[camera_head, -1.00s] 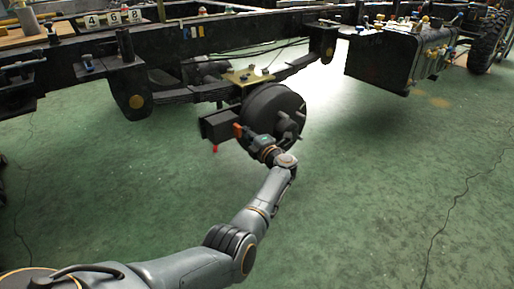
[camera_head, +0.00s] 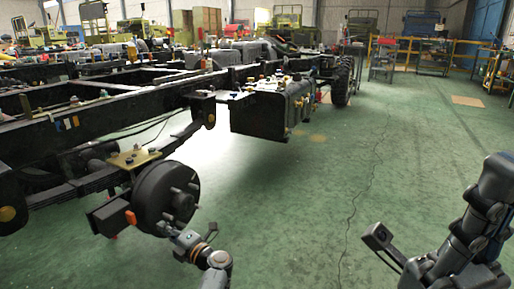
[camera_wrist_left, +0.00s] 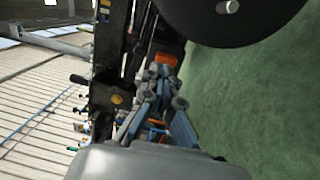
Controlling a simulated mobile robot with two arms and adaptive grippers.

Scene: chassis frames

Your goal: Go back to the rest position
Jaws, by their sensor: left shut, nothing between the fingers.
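My left arm comes up from the bottom of the head view. Its gripper (camera_head: 168,228) is just below the brake drum (camera_head: 166,198), near the drum's lower edge; I cannot tell if they touch. In the left wrist view the fingers (camera_wrist_left: 165,78) are shut and empty, with the drum (camera_wrist_left: 230,15) above and to the right. An orange block (camera_head: 131,217) sits beside the drum, and it also shows past the fingertips in the wrist view (camera_wrist_left: 165,60).
The black chassis frame (camera_head: 85,125) runs along the left and back, with a black tank box (camera_head: 262,112) and a wheel (camera_head: 341,82). Green floor (camera_head: 300,200) is clear between my arms. Yellow railings (camera_head: 425,45) stand at the back.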

